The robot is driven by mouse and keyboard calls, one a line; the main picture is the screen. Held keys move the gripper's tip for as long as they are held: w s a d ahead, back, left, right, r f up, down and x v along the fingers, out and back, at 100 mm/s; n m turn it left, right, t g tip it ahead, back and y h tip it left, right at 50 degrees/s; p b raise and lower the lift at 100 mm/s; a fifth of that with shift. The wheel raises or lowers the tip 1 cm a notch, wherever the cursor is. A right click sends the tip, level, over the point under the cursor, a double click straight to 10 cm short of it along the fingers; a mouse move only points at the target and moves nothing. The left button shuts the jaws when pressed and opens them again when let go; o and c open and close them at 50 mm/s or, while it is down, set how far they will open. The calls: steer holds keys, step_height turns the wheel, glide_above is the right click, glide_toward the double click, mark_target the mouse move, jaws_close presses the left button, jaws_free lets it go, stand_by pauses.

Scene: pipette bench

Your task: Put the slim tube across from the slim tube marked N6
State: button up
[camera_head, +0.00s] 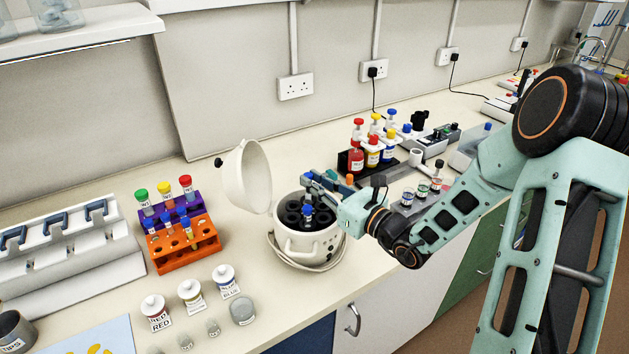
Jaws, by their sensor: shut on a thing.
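The white round centrifuge (292,245) stands open on the bench, its lid (246,178) tilted up at the left. Its dark rotor has several holes. A blue-capped slim tube (308,212) stands upright in the rotor near its front; its marking is too small to read. My gripper (312,183) is over the back of the rotor, coming in from the right. It is shut on a slim tube (307,177), of which a small blue part shows at the fingertips. The fingers hide most of this tube, so I cannot tell whether it is in a hole.
An orange and purple rack (190,254) with several capped tubes stands left of the centrifuge. Bottles (229,284) stand at the front left. A dark rack with colour-capped bottles (373,153) and small vials (422,192) stand behind and beside my arm.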

steer(key=shift+f, duration=0.2)
steer(key=shift+f+b, duration=1.05)
steer(key=o, duration=0.8)
steer(key=v, duration=1.2)
steer(key=shift+r, duration=0.1)
